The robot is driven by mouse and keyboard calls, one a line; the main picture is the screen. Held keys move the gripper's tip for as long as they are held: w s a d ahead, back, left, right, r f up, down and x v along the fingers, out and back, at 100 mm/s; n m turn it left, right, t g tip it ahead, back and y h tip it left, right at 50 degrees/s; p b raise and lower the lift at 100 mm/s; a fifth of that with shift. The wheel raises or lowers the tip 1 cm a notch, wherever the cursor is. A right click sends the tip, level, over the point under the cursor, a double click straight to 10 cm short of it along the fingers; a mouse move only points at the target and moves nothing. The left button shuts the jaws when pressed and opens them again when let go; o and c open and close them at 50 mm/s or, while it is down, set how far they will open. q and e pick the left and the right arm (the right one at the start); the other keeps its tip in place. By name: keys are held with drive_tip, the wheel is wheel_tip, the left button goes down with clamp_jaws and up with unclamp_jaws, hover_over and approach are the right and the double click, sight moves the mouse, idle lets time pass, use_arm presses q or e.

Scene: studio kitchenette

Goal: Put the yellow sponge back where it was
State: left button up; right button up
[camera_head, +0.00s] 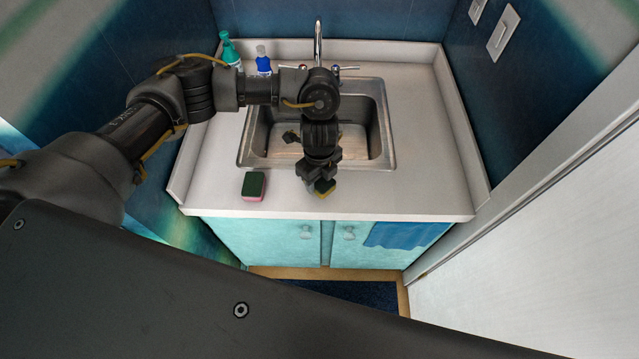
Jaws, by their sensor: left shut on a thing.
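The yellow sponge (326,191) has a dark top and a yellow lower part. It shows just under the fingers of my left gripper (319,181), at the front edge of the sink. My left gripper points down and is shut on this sponge, hiding much of it. I cannot tell whether the sponge touches the counter. A second sponge, pink with a green top (253,185), lies on the counter to the left of the gripper. My right gripper is not in view.
The steel sink (377,110) is set in the pale counter (425,150), with a faucet (318,40) behind it. A teal bottle (229,50) and a blue bottle (263,62) stand at back left. The counter's right side is clear. A blue towel (405,234) hangs below.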

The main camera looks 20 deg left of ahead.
sight(320, 185)
use_arm(q)
drive_tip(key=shift+w+f, duration=0.15)
drive_tip(key=shift+f, duration=0.2)
wheel_tip(320, 185, down, 2)
drive_tip(key=shift+f, duration=0.4)
drive_tip(key=shift+f, duration=0.1)
drive_tip(key=o, duration=1)
drive_tip(key=shift+c, duration=0.2)
